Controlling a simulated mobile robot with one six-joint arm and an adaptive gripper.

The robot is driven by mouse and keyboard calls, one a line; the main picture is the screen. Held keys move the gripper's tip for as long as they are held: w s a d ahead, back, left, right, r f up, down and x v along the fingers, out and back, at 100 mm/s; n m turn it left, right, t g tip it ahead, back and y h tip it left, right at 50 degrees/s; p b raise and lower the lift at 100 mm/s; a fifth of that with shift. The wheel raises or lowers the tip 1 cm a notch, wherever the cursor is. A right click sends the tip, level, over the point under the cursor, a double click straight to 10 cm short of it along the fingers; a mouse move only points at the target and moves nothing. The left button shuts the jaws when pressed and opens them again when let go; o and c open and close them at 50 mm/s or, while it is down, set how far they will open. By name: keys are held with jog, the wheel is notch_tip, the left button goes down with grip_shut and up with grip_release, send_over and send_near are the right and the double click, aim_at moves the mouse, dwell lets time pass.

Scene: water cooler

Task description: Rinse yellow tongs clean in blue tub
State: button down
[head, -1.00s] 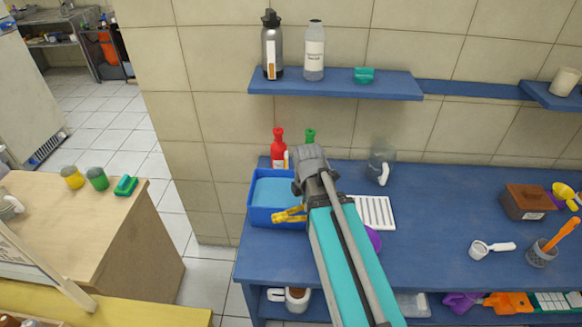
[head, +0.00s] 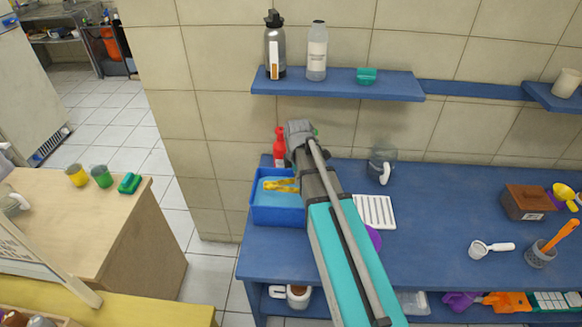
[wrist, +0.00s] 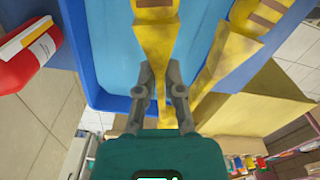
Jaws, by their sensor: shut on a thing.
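The yellow tongs (head: 277,185) are over the light-blue water of the blue tub (head: 278,217), near its middle in the head view. In the wrist view the tongs (wrist: 153,45) have two arms spread apart, with brown patches on both near the top edge. My gripper (wrist: 160,82) is shut on one arm of the tongs. In the head view my own arm mostly hides the gripper. The wrist view shows the tub (wrist: 80,45) beneath the tongs. I cannot tell whether the tongs touch the water.
A red bottle (head: 280,148) stands just behind the tub, and in the wrist view (wrist: 28,55) it is close at left. A white drying rack (head: 374,211) and a clear jug (head: 381,167) stand to the right. A wall shelf (head: 340,88) hangs above. The middle of the blue counter (head: 440,215) is clear.

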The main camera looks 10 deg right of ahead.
aim_at(293, 202)
jog(key=w, duration=0.2)
jog(key=w+m, duration=0.1)
jog(key=shift+w+a+r, duration=0.3)
jog(key=shift+w+r, duration=0.1)
jog(key=shift+f, duration=0.3)
jog(key=shift+f+b, duration=6.75)
jog(key=shift+b, duration=0.05)
